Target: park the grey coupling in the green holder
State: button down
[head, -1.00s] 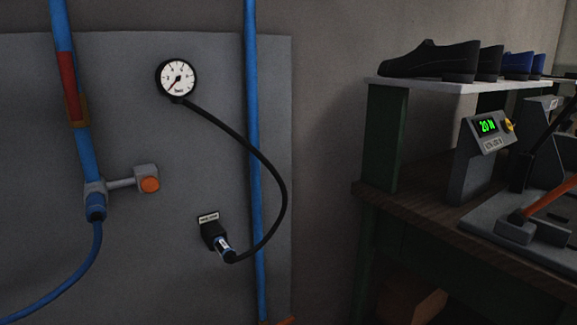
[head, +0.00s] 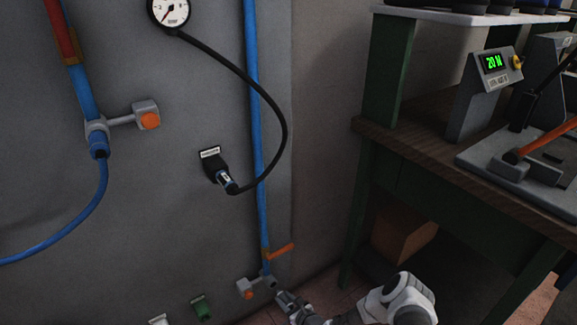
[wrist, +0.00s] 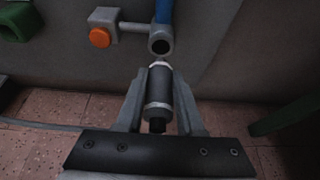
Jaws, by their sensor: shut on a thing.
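My gripper (wrist: 158,98) is shut on the grey coupling (wrist: 158,85), a dark grey cylinder with light bands, held lengthwise between the fingers in the wrist view. Its far end points at the open mouth of the blue pipe's outlet (wrist: 161,42); whether they touch I cannot tell. In the head view my gripper (head: 290,305) is at the bottom, just below and right of that outlet (head: 269,281). The green holder (head: 201,307) is on the wall panel to the left, low in the head view. Part of it shows at the wrist view's upper left (wrist: 16,22).
An orange button (head: 245,289) sits beside the outlet, and an orange lever (head: 280,251) crosses the pipe above. A white holder (head: 158,320) is left of the green one. A black hose (head: 283,120) hangs above. A green-legged bench (head: 390,70) stands at the right.

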jog(key=shift+s+d+p, duration=0.35)
jog(key=shift+s+d, duration=0.1)
jog(key=shift+s, duration=0.25)
jog(key=shift+s, duration=0.2)
jog(key=s+a+b, duration=0.1)
jog(key=s+a, duration=0.6)
jog(key=a, duration=0.3)
jog(key=s+a+b, duration=0.1)
jog(key=s+a, duration=0.6)
jog(key=a, duration=0.4)
jog(key=shift+s+a, duration=0.2)
jog(key=shift+s, duration=0.05)
dwell(1.1)
jog(key=shift+w, duration=0.15)
jog(key=w+a+b, duration=0.1)
jog(key=w, duration=0.1)
jog(key=w+a, duration=0.1)
jog(key=shift+w+a+b, duration=0.35)
jog(key=shift+w+b, duration=0.05)
dwell(0.7)
jog(key=shift+p, duration=0.5)
dwell(1.6)
